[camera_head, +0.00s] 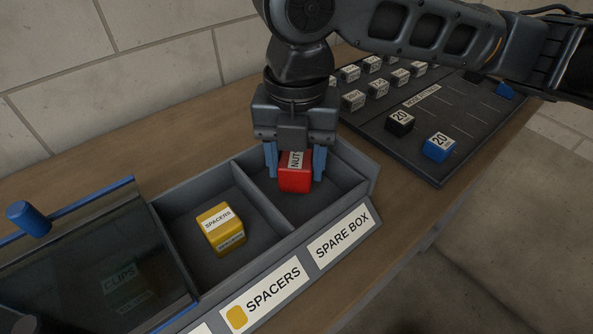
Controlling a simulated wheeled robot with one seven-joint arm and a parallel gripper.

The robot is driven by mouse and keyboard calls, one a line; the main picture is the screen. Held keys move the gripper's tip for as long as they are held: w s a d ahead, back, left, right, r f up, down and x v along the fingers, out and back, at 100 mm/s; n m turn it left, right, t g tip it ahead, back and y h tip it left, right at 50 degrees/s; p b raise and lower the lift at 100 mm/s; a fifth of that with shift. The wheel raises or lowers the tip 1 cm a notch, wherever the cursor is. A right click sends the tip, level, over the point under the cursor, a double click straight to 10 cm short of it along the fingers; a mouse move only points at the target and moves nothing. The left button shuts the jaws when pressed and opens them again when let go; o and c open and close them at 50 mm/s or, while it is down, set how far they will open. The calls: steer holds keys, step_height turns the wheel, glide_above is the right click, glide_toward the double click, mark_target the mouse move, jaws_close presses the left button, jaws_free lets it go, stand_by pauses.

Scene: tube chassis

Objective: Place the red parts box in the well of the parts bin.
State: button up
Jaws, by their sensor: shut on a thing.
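A red parts box (296,180) with a white label reading "NUT" in part is between the blue fingers of my gripper (296,165). My gripper is shut on it and points downward. The red box is over or inside the right compartment of the grey parts bin (345,160), behind the "SPARE BOX" label. I cannot tell whether it touches the floor of that well. A yellow box (221,230) marked "SPACERS" sits in the compartment to the left, behind the "SPACERS" label.
A transparent lid (90,265) with a blue knob (29,218) covers the bin's left part; a "CLIPS" label shows through it. A dark board (440,110) at the back right holds several small white-labelled blocks, a black block (400,122) and a blue block (438,147).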

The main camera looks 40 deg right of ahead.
mark_target(296, 176)
steer(key=shift+f, duration=1.4)
steer(key=shift+f, duration=0.1)
steer(key=shift+f, duration=0.15)
steer(key=o, duration=1.1)
step_height(296, 176, up, 13)
steer(key=shift+f+p, duration=0.2)
steer(key=shift+p, duration=0.35)
